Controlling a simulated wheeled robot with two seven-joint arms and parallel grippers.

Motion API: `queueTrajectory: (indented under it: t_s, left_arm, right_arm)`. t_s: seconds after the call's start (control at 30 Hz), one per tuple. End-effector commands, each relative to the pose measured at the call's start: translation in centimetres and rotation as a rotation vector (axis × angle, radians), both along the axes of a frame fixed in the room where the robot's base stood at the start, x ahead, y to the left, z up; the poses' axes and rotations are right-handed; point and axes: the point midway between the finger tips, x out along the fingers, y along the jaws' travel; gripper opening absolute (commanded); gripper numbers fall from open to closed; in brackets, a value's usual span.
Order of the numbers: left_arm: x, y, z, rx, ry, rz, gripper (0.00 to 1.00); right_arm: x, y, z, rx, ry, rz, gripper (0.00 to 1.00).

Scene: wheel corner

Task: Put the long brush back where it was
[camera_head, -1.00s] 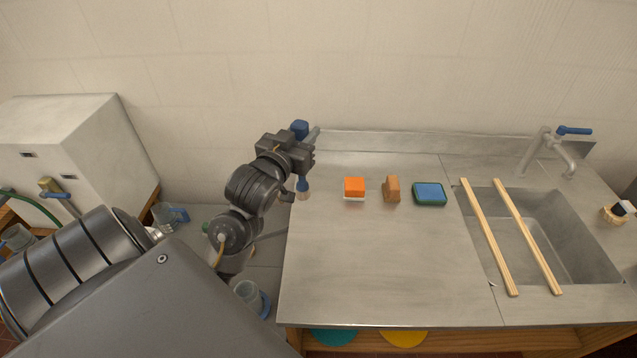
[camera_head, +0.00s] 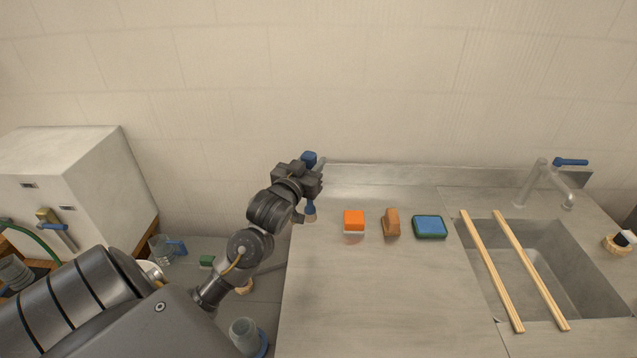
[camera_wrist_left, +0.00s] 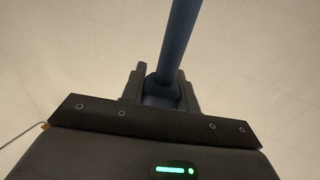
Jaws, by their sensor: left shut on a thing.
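The long brush (camera_head: 311,208) is blue with pale bristles at its lower end. My left gripper (camera_head: 314,181) is shut on its handle and holds it roughly upright at the back left corner of the steel counter (camera_head: 390,290). The blue top of the brush shows above the gripper, and its middle is hidden by the fingers. I cannot tell whether the bristles touch the counter. In the left wrist view the blue handle (camera_wrist_left: 179,35) stands out between the fingers (camera_wrist_left: 162,88). My right gripper is not in view.
To the brush's right stand an orange-and-white block (camera_head: 354,221), a brown brush (camera_head: 391,222) and a blue-green sponge (camera_head: 430,226). Two wooden slats (camera_head: 490,270) cross the sink (camera_head: 545,265), by a tap (camera_head: 535,182). The counter's front is clear.

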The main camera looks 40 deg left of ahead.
Motion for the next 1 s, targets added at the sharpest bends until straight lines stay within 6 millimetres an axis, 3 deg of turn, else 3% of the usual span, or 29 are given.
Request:
queueTrajectory:
  t_s: [0.07, 0.1, 0.33, 0.63, 0.83, 1.0]
  left_arm:
    - [1.9, 1.0, -0.6, 0.001, 0.003, 0.002, 0.08]
    - [2.4, 1.2, -1.8, -0.002, 0.006, 0.002, 0.08]
    - [4.9, 2.4, -5.2, -0.002, 0.000, 0.001, 0.08]
    - [5.7, 2.7, -6.2, -0.001, 0.000, 0.000, 0.08]
    - [5.9, 2.8, -8.7, -0.001, 0.003, -0.001, 0.08]
    - [5.9, 2.7, -9.6, 0.000, -0.002, -0.001, 0.08]
  right_arm:
    - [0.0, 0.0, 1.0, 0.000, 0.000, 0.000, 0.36]
    - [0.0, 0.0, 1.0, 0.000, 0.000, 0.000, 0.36]
    - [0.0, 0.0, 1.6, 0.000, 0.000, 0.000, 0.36]
    - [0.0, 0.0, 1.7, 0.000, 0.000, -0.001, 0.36]
    - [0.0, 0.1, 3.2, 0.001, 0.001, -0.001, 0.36]
    - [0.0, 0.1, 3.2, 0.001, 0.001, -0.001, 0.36]
